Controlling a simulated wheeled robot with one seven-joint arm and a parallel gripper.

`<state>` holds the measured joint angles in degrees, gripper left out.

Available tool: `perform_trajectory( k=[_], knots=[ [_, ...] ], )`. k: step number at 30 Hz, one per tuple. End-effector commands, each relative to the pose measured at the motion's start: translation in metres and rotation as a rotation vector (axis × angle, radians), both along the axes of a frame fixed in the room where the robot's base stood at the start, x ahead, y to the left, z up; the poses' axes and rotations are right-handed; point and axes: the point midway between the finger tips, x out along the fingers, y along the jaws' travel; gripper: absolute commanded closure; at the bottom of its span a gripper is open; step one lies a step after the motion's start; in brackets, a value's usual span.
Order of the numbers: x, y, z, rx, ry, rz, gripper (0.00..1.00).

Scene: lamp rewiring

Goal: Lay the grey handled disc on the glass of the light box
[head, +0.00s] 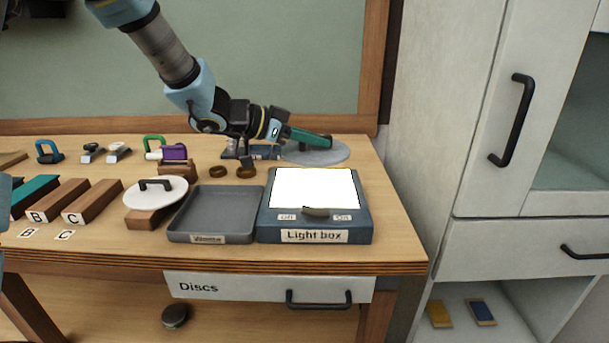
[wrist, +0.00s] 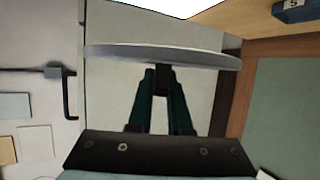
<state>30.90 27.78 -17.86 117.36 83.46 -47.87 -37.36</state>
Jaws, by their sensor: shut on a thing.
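The grey handled disc (head: 318,153) is beyond the light box (head: 264,221), near the back right of the bench. My gripper (head: 325,141) reaches in from the left with green fingers and is shut on the disc's handle. In the wrist view the disc (wrist: 115,53) shows nearly edge-on across the ends of my gripper's fingers (wrist: 162,78). The light box's glass (head: 313,188) is lit white and bare. A bright white patch, probably this glass, shows at the top of the wrist view. In the head view I cannot tell the gap between disc and bench.
A grey tray (head: 211,237) stands left of the light box. A white handled disc (head: 170,194) rests on a wooden block further left. Small brown rings (head: 246,172) and a purple piece (head: 174,153) stand behind the tray. A tall cabinet (head: 430,130) is to the right.

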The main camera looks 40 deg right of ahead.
Motion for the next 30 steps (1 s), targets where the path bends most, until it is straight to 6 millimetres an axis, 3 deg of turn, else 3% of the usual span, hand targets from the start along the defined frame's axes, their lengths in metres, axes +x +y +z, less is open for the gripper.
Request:
perform_trajectory(
  k=[4, 17, 29, 30],
  knots=[
    [-0.001, 0.000, -0.030, 0.003, 0.007, 0.001, 1.00],
    [0.000, 0.000, -0.079, 0.001, 0.003, 0.000, 1.00],
    [0.000, 0.000, -0.086, -0.001, 0.001, 0.000, 1.00],
    [0.000, 0.000, -0.087, 0.000, 0.001, 0.000, 0.82]
  ],
)
